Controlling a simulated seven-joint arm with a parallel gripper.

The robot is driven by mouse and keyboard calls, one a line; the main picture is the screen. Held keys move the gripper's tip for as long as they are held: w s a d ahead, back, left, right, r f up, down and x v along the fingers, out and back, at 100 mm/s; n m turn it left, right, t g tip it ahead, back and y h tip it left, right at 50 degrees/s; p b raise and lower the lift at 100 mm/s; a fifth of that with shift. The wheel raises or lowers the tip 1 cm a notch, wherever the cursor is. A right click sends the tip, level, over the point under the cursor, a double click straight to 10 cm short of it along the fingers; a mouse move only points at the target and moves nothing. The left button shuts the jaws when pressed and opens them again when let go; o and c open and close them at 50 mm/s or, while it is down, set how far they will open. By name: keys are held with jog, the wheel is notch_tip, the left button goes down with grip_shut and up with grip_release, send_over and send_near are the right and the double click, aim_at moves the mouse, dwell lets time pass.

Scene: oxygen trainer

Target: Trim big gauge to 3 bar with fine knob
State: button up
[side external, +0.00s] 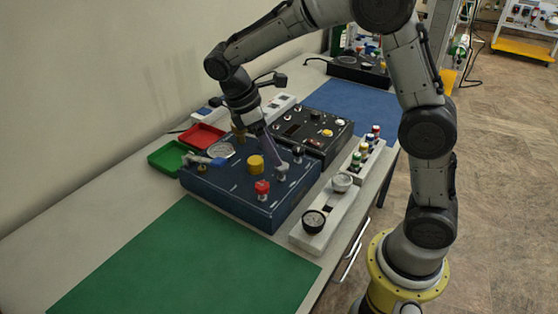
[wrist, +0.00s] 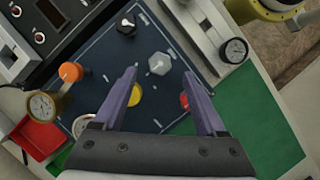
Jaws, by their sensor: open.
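A dark blue panel box (side external: 225,192) carries several knobs and a large round dial (side external: 221,150), which seems to be the big gauge. A white dial is partly behind my gripper in the wrist view (wrist: 85,126). Its reading is too small to tell. My gripper (side external: 277,163) points down at the panel, open and empty. A grey knob (side external: 281,173) is right by its fingertips. In the wrist view this grey knob (wrist: 160,63) shows between and just beyond the purple fingertips (wrist: 160,73); contact cannot be told. I cannot tell which knob is the fine one.
A black box (side external: 330,122) stands behind. A white strip with gauges (side external: 325,207) lies right. The green mat (side external: 180,265) is clear.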

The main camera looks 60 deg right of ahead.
aim_at(281, 168)
jog(key=shift+x, duration=2.45)
grip_shut()
